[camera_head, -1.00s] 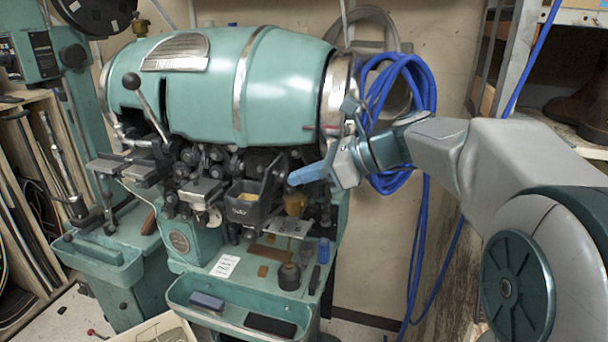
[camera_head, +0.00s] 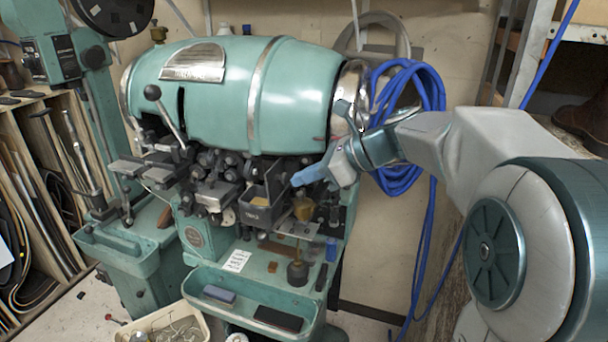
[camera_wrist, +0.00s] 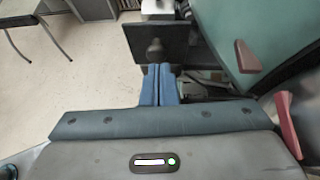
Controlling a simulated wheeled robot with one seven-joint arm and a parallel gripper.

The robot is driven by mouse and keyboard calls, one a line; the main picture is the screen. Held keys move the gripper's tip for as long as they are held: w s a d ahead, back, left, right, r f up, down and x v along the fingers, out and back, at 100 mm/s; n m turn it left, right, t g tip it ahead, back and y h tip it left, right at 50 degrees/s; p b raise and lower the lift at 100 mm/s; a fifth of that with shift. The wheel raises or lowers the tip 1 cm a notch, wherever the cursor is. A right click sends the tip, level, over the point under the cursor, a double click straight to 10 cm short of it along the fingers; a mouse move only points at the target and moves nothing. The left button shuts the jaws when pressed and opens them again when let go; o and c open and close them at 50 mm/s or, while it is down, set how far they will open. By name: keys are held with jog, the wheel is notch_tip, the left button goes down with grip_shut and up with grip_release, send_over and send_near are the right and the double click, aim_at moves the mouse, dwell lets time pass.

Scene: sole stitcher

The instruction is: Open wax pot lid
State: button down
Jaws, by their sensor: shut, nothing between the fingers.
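The wax pot appears to be the dark box with pale lettering (camera_head: 258,214) at the front of the teal machine, left of my gripper in the head view. A dark slab, seemingly its lid (camera_head: 276,174), stands tilted up at the box's right side. My gripper (camera_head: 297,180) has its blue fingers shut and empty, pointing left close to that slab. In the wrist view the shut fingertips (camera_wrist: 158,68) lie just below a dark knob (camera_wrist: 155,48) in front of a dark flat panel (camera_wrist: 178,42), perhaps the lid. I cannot tell whether they touch.
The teal machine drum (camera_head: 215,95) is above and behind the pot. A brass-coloured part (camera_head: 305,206) hangs just below my fingers. Blue hose coils (camera_head: 415,95) hang behind my arm. A teal tray (camera_head: 248,312) is below. Red levers (camera_wrist: 288,125) show at the right of the wrist view.

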jog(key=r+v, duration=0.1)
jog(key=v, duration=1.2)
jog(key=s+f+n+g+h, duration=0.1)
jog(key=s+f+n+h, duration=0.9)
jog(key=s+f+n, duration=0.8)
notch_tip(320, 180, down, 4)
jog(key=n, duration=0.4)
jog(key=shift+h, duration=0.4)
